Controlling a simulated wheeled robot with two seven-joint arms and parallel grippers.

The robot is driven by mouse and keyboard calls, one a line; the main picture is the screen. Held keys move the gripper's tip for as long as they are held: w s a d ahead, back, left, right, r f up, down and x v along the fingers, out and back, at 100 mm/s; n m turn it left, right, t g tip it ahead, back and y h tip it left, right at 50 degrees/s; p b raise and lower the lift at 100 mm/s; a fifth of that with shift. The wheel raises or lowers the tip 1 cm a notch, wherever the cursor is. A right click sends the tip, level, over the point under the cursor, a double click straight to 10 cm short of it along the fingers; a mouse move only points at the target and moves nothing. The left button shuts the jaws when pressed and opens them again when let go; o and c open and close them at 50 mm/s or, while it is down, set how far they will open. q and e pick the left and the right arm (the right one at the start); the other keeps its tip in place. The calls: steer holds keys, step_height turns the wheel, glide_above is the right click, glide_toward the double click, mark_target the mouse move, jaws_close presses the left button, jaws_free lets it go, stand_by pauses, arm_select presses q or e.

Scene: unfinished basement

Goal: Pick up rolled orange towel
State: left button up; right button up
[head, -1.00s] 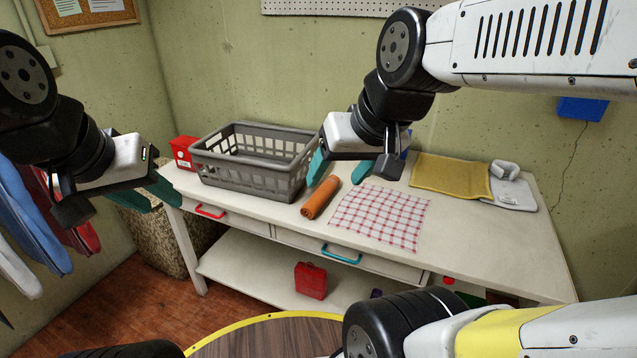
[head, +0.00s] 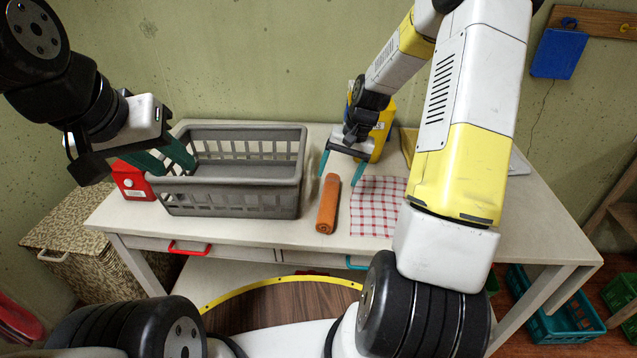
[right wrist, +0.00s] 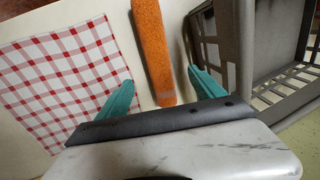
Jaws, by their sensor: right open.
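The rolled orange towel (head: 328,204) lies on the white table, between the grey basket and the red-checked cloth. My right gripper (head: 342,180) is open and empty, just behind and above the towel's far end. In the right wrist view the towel (right wrist: 153,50) runs between the two teal fingers (right wrist: 165,95), with a gap on each side; whether they are level with it I cannot tell. My left gripper (head: 166,160) is at the left, by the basket's left side, with its teal fingers apart and nothing seen between them.
The grey basket (head: 228,208) stands left of the towel and close to my right gripper. The checked cloth (head: 372,208) lies flat to the right. A red box (head: 133,182) is left of the basket. A yellow container (head: 382,130) stands behind my right gripper.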

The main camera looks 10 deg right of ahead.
mark_target(331, 192)
steer(key=x, duration=0.8)
steer(key=shift+a+f, duration=0.1)
steer(key=shift+f, duration=0.15)
steer(key=c, duration=1.5)
steer(key=shift+c, duration=0.2)
steer(key=shift+r, duration=0.15)
